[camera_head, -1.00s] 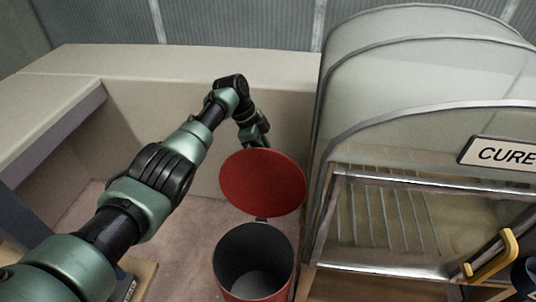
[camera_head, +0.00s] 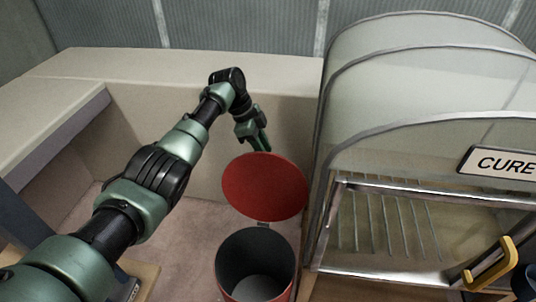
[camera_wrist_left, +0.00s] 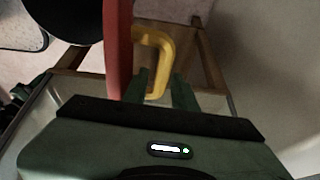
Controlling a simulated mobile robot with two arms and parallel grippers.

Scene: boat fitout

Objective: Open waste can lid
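The red waste can (camera_head: 284,289) stands upright on the floor in the lower middle of the head view, with its dark inside visible. Its round red lid (camera_head: 262,184) is raised, tilted up behind the mouth on a small hinge. My left gripper (camera_head: 264,148) is just behind the lid's upper edge. In the left wrist view, the lid (camera_wrist_left: 117,50) shows edge-on as a red strip, with a yellow handle (camera_wrist_left: 163,45) beside it. The fingers of my left gripper (camera_wrist_left: 162,88) are spread, with the handle's near end appearing between them; contact cannot be told.
A clear-domed cabinet labelled CURE (camera_head: 420,130), with a rack and a yellow door handle (camera_head: 494,264), stands close at the can's right. A beige bench (camera_head: 170,75) runs behind and left. Open floor (camera_head: 190,235) lies left of the can.

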